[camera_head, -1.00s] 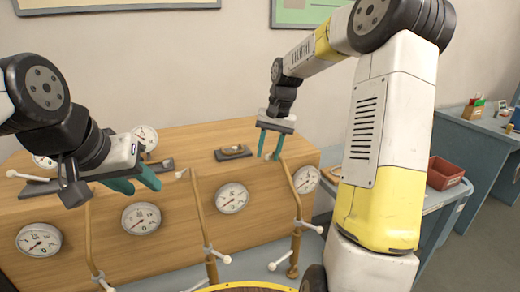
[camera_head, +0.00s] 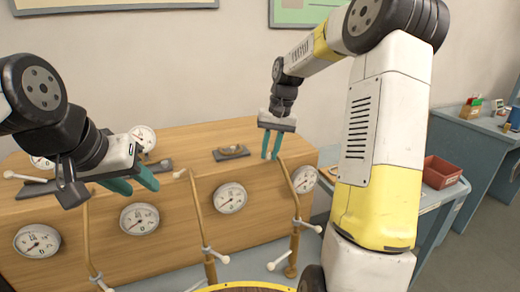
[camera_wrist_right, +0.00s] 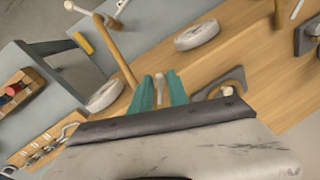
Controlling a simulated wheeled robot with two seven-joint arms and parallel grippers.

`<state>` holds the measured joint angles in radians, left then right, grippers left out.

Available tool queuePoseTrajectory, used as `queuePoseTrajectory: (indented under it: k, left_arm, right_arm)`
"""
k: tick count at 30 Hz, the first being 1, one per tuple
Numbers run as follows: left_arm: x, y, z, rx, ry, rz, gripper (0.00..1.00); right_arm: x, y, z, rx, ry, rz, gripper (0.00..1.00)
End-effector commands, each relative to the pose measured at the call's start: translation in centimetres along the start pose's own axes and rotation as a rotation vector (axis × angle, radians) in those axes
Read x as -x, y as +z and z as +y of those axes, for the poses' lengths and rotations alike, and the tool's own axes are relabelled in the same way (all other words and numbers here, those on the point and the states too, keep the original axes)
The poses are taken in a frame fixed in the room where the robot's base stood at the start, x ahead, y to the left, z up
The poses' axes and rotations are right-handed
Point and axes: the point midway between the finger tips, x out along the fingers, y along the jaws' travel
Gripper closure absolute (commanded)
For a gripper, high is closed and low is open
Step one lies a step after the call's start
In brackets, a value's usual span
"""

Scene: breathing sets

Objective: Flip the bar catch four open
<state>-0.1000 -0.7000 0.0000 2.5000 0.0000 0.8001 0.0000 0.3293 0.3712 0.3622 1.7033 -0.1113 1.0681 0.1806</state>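My right gripper (camera_head: 270,158) hangs at the right end of the wooden bench, fingers pointing down. In the right wrist view, its two teal fingers (camera_wrist_right: 161,92) stand apart, with a pale upright bar end (camera_wrist_right: 158,84) between them. I cannot tell whether they touch it or whether it belongs to catch four. A catch on a dark plate (camera_head: 231,153) lies on the bench top left of this gripper; a dark plate with a loop also shows in the wrist view (camera_wrist_right: 235,80). My left gripper (camera_head: 135,184) is open and empty over the bench's left part.
The wooden bench (camera_head: 255,207) has several round gauges (camera_head: 230,198) on its front. Upright brown rods (camera_head: 197,215) with white-ended handles stand before it. More catches lie at the left. A side table (camera_head: 440,200) with a red bin (camera_head: 441,172) stands right.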

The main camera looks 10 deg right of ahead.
Motion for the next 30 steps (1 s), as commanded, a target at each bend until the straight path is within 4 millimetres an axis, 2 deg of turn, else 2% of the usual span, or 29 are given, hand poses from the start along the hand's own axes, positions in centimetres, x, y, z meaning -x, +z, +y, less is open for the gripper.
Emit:
queuePoseTrajectory:
  k: [1,2,3,13,17,24,30]
  left_arm:
    - [0.0,0.0,0.0,0.0,0.0,0.0,0.61]
    - [0.0,0.0,0.0,0.0,0.0,0.0,0.61]
    - [0.0,0.0,0.0,0.0,0.0,0.0,0.61]
    - [0.0,0.0,0.0,0.0,0.0,0.0,0.61]
    - [0.0,0.0,0.0,0.0,0.0,0.0,0.61]
    - [0.0,0.0,0.0,0.0,0.0,0.0,0.61]
    - [0.0,0.0,0.0,0.0,0.0,0.0,0.61]
  right_arm:
    - [0.0,0.0,0.0,-0.001,0.0,0.001,0.67]
    - [0.0,0.0,0.0,-0.001,0.0,0.001,0.61]
    - [0.0,0.0,0.0,-0.001,0.0,0.001,0.61]
    - [0.4,0.0,0.0,-0.002,0.0,0.001,0.61]
    - [2.0,-0.1,0.0,-0.002,0.001,0.004,0.61]
    - [6.1,-0.1,0.0,-0.001,0.0,0.004,0.61]
    - [7.7,0.0,0.0,-0.001,0.0,0.001,0.61]
